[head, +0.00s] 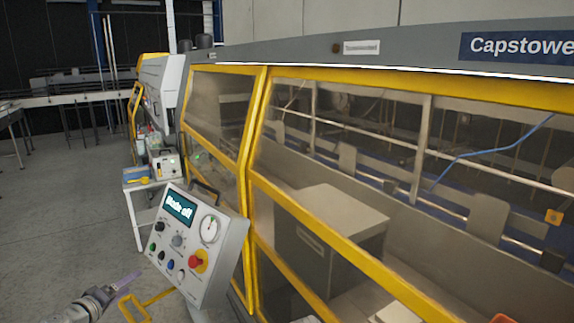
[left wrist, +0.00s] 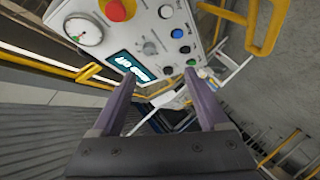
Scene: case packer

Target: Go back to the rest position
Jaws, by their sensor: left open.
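My left gripper (head: 126,283) is at the lower left of the head view, in front of and below a tilted grey control panel (head: 222,232). Its purple fingers also show in the left wrist view (left wrist: 161,78), spread apart with nothing held between them. The panel (left wrist: 155,12) lies beyond the fingertips there, with a lit screen, a gauge, a red knob and several coloured buttons. The fingers overlap its lower part in that picture; I cannot tell the exact gap. My right gripper is not in view.
A yellow-framed machine (head: 256,140) with clear doors fills the right side. A yellow bar (head: 148,302) stands close to my left gripper. A small white table (head: 146,186) with items is behind the panel. Open grey floor (head: 60,220) lies at the left.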

